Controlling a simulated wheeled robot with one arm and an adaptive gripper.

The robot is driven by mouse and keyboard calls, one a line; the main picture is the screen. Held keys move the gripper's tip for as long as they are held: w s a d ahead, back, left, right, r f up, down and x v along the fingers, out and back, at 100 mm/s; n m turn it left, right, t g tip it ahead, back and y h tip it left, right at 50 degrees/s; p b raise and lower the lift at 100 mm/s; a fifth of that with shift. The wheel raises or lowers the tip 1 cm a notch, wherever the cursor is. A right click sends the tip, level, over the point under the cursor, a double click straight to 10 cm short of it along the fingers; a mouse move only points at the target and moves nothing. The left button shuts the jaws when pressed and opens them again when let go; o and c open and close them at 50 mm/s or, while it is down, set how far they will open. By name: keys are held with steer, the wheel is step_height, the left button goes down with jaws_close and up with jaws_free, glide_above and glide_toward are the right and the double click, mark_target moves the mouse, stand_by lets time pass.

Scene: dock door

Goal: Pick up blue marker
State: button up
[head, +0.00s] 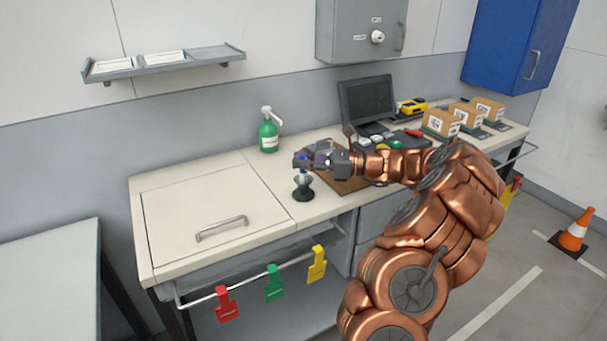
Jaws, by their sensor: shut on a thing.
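My gripper (304,161) reaches left over the bench and is shut on the blue marker (303,173). The marker looks upright, with blue at the fingertips and a pale part below. Its upper part is partly hidden by the fingers. A small dark round holder (303,194) stands on the bench directly under it. I cannot tell whether the marker's lower end is still inside the holder or just above it.
A green pump bottle (268,137) stands behind on the bench (238,165). A brown board (345,183) lies under my wrist. A monitor (366,100), a yellow tool (412,106) and boxes (441,124) are at the right. The left bench panel is clear.

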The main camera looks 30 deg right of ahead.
jaws_close()
step_height(320, 180, up, 10)
steer(key=shift+b, duration=0.55)
